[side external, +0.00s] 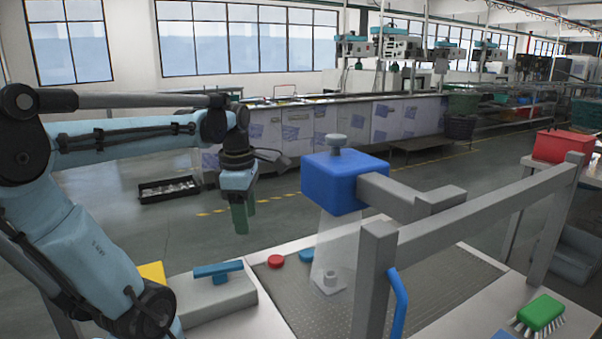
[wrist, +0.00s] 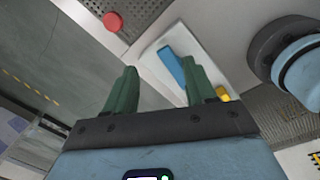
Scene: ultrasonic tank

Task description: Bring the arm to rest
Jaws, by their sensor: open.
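My gripper (side external: 244,217) hangs from the light blue arm at the left in the side external view, fingers pointing down. It is in the air beyond the far edge of the work surface, apart from everything there. In the wrist view its two green fingers (wrist: 158,90) stand well apart with nothing between them. A grey lid-like block with a blue handle (side external: 218,270) lies near the arm; the handle also shows in the wrist view (wrist: 171,66).
A red disc (side external: 276,261) and a blue disc (side external: 306,255) lie on the perforated plate (side external: 430,276). A blue-headed fixture (side external: 345,182) with a grey arm stands over it, beside a grey frame (side external: 470,222). A green brush (side external: 540,312) lies at right. A black crate (side external: 168,188) sits on the floor.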

